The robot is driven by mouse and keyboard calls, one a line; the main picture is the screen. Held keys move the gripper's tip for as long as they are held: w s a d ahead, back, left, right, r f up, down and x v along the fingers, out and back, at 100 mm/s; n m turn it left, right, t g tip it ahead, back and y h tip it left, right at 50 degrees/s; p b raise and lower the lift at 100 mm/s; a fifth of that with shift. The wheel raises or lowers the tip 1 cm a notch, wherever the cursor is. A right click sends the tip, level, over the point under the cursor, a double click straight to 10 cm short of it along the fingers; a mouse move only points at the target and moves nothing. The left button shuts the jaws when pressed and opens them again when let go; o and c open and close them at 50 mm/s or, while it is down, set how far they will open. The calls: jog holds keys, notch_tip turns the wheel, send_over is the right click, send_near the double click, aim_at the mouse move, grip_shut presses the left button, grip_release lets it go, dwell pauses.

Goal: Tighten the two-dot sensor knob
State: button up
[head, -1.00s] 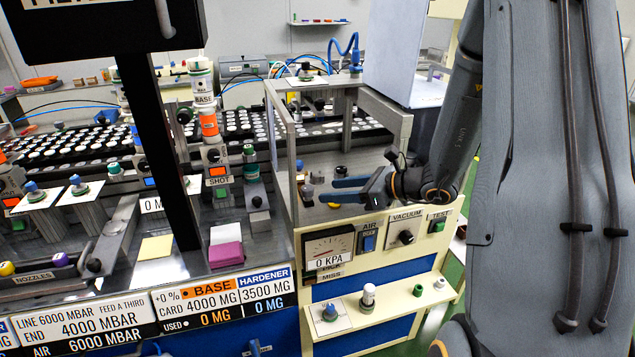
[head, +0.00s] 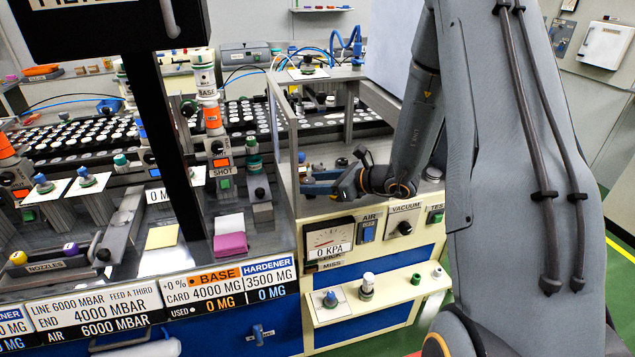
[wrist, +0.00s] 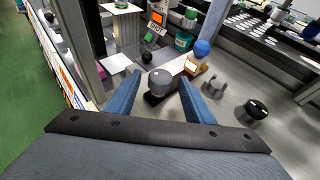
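My gripper (wrist: 160,77) shows in the wrist view as two blue fingers set apart. A grey round knob (wrist: 160,84) with a small dark mark on top lies between the fingertips. I cannot see contact, nor count dots on it. A black knob (wrist: 257,108) with a white mark stands to the right, beside a grey notched piece (wrist: 214,86). A blue ball-shaped top (wrist: 202,48) is beyond the fingers. In the head view my gripper (head: 319,182) reaches left inside the framed station, low over its deck. Which knob is the two-dot sensor knob cannot be told.
The station's grey frame post (head: 287,165) stands close left of the gripper. Below are a 0 KPA gauge (head: 329,238), a VACUUM knob (head: 405,228) and a cream shelf (head: 388,308) with small knobs. Trays of white caps (head: 75,135) lie behind.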

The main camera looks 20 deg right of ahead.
jog(key=c, duration=1)
jog(key=shift+d, duration=0.15)
jog(key=shift+m+t+b, duration=0.3)
jog(key=shift+a+m+t+h+b, duration=0.3)
jog(key=shift+m+h+b, duration=0.1)
jog(key=shift+h+b, duration=0.2)
jog(key=shift+s+a+f+m+t+h+b, duration=0.15)
jog(key=shift+m+t+h+b, duration=0.45)
jog(key=shift+m+h+b, duration=0.45)
jog(key=m+h+b, duration=0.1)
jog(key=h+b, duration=0.1)
jog(key=m+t+h+b, duration=0.1)
jog(key=b, duration=0.1)
jog(key=shift+s+a+r+m, duration=0.1)
jog(key=shift+a+r+m, duration=0.15)
jog(key=shift+m, duration=0.1)
jog(key=shift+d, duration=0.1)
